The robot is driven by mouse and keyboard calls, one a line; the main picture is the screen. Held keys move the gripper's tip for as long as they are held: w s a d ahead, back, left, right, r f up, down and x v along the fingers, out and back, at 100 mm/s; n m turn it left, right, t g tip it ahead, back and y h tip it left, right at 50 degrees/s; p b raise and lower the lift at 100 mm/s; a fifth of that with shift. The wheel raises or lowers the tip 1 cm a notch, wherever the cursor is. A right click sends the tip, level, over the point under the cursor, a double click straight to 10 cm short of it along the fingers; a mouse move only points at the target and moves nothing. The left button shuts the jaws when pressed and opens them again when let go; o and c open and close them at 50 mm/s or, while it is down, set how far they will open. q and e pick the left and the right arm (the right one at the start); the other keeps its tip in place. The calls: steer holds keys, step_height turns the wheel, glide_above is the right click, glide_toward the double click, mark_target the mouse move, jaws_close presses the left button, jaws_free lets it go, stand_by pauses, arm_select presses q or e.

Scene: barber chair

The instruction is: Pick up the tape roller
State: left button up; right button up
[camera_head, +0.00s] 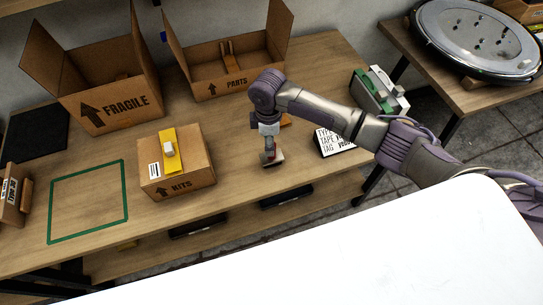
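My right arm comes in from the right, and its gripper (268,145) points down over the middle of the table. A small dark and light object with a reddish part (273,158), perhaps the tape roller, is right at the fingertips. The gripper hides part of it, and I cannot tell whether the fingers are around it, touching it or just above it. The fingers are too small to show if they are open or shut. My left gripper is not in view.
A closed KITS box (190,184) with a yellow strip on top stands to the left. Open FRAGILE (122,108) and PARTS (236,89) boxes stand behind. A black-and-white sign (333,142) lies to the right. A green outlined square (88,200) is empty.

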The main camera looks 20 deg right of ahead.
mark_target(267, 162)
steer(key=f, duration=0.3)
steer(key=f+p, duration=0.1)
steer(key=shift+s+d+f, duration=0.15)
steer(key=shift+d+f, duration=0.2)
steer(key=shift+f, duration=0.05)
jaws_close()
steer(key=shift+r, duration=0.1)
